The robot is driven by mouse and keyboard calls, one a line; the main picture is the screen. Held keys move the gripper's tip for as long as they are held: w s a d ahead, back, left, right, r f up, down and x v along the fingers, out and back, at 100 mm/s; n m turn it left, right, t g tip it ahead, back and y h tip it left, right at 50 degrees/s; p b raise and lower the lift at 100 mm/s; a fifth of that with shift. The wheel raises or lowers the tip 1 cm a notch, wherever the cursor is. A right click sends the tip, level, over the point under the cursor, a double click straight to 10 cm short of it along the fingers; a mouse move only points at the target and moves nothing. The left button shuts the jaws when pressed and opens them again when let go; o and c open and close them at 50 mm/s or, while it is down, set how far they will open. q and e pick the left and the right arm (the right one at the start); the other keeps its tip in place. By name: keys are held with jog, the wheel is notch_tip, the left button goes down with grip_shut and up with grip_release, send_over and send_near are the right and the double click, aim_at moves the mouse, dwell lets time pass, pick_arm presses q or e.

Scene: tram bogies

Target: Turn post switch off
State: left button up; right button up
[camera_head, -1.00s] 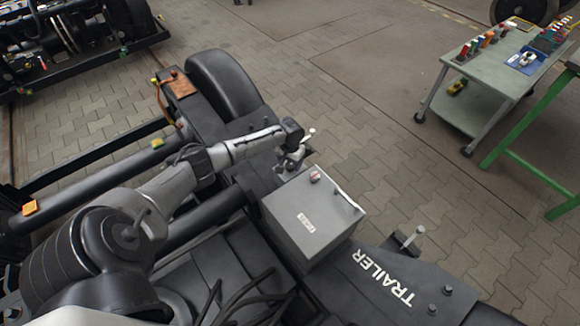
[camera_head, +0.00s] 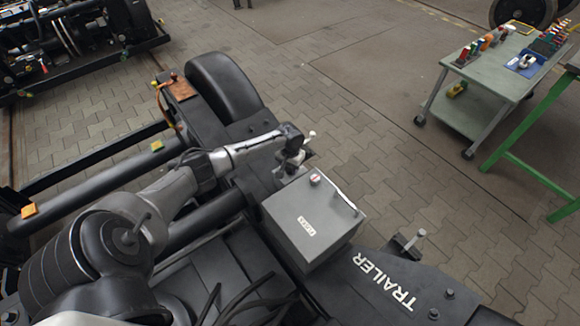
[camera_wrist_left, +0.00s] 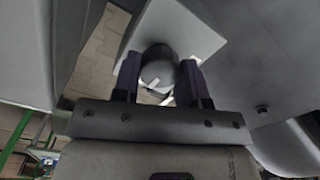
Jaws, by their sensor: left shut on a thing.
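The switch knob (camera_wrist_left: 159,72) is a dark round knob with a light mark on its face, seen in the left wrist view in front of a pale plate (camera_wrist_left: 178,30). My left gripper (camera_wrist_left: 159,82) has its two dark fingers on either side of the knob, shut on it. In the head view my left gripper (camera_head: 291,168) is small and dark at the far left corner of a grey box (camera_head: 314,222); the knob is hidden there. The box carries a small red and white button (camera_head: 315,179) and a white label. My right gripper is not in view.
The box stands on the dark bogie frame, near the lettering TRAILER (camera_head: 384,282). A short post with a pale top (camera_head: 416,238) rises right of the box. A grey trolley (camera_head: 480,75) with several small items and a green frame (camera_head: 530,130) stand at right. Open paving lies between.

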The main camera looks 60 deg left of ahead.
pick_arm(q)
jog(key=shift+r+p, duration=0.2)
jog(key=shift+p, duration=0.5)
jog(key=shift+c, duration=0.3)
jog(key=n+p, duration=0.5)
jog(key=p, duration=0.2)
jog(key=shift+d+r, duration=0.1)
jog(key=shift+n+p, duration=0.7)
jog(key=shift+n, duration=0.3)
jog(key=n+p, duration=0.1)
jog(key=n, duration=0.1)
jog(key=n+p, duration=0.1)
jog(key=n, duration=0.1)
jog(key=shift+f+n, duration=0.2)
jog(key=shift+n, duration=0.1)
jog(key=n+p, duration=0.1)
jog(key=n, duration=0.2)
jog(key=shift+f, duration=0.1)
jog(key=shift+n, duration=1.6)
